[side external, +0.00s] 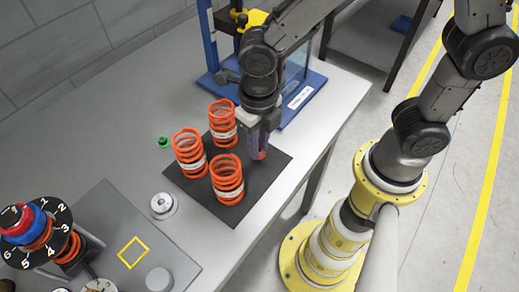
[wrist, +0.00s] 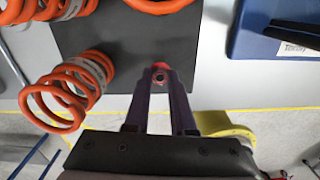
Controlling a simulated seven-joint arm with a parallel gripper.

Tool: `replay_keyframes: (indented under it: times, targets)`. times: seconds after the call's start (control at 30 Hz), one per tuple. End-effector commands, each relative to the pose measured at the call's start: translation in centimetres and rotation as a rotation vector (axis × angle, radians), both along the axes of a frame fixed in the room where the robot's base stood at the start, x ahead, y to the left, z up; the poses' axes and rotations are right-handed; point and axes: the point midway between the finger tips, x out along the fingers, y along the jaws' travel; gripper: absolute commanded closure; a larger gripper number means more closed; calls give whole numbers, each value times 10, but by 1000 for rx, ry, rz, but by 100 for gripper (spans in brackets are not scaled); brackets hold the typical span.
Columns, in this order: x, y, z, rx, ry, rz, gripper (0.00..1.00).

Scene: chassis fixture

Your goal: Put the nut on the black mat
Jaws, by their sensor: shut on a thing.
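The black mat (side external: 207,203) lies on the grey table and bears three orange springs. My gripper (side external: 259,151) points down over the right part of the mat. It is shut on a small red nut (wrist: 160,72), which shows between the fingertips in the wrist view. The fingers hide most of the nut, and only a bit of red shows at the tips in the side view. The mat (wrist: 125,60) is also behind my gripper (wrist: 160,80) in the wrist view. I cannot tell whether the nut touches the mat.
The orange springs (side external: 228,180) stand on the mat, left of my gripper. A small green ring (side external: 163,142) lies on the table left of the mat. A blue-based press (side external: 300,97) stands behind. A grey fixture plate (side external: 110,225) with a numbered dial is at front left.

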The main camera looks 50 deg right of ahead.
Motion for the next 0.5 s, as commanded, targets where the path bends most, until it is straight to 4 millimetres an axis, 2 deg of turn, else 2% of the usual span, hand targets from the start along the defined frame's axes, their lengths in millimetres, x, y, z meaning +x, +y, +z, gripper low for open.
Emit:
replay_keyframes:
  times: [0.1, 0.2, 0.5]
  targets:
    - [-2, -1, -18, -3, 5, 0, 100]
    - [-1, -1, -26, -3, 3, 0, 100]
    - [-1, -1, -28, -1, 2, 0, 100]
